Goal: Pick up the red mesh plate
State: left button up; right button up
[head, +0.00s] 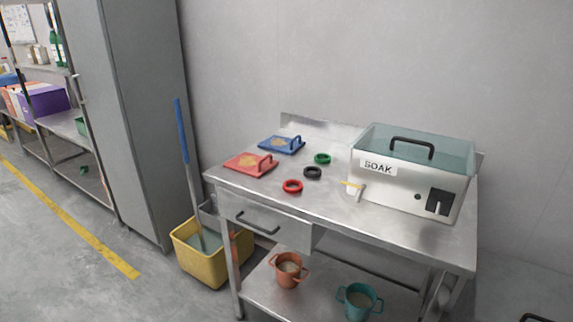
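The red mesh plate (243,165) lies flat on the left front part of the steel table (330,226). It has a tan patch in its middle and an upright loop handle (265,164) at its right end. A similar blue plate (277,145) with a handle lies just behind it. Neither of my grippers shows in the head view, and nothing touches the red plate.
Red (292,187), black (312,173) and green (322,159) rings lie right of the plates. A "SOAK" box (405,192) fills the table's right side. A yellow mop bucket (190,262) stands at the table's left. Orange (288,275) and teal (357,303) pots sit below.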

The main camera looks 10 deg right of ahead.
aim_at(249, 164)
jog(key=u, duration=1.05)
jog(key=k, duration=1.3)
jog(key=u, duration=1.05)
jog(key=i, duration=1.5)
jog(key=z, duration=0.35)
jog(key=i, duration=2.3)
jog(key=z, duration=1.6)
jog(key=i, duration=1.2)
jog(key=z, duration=1.25)
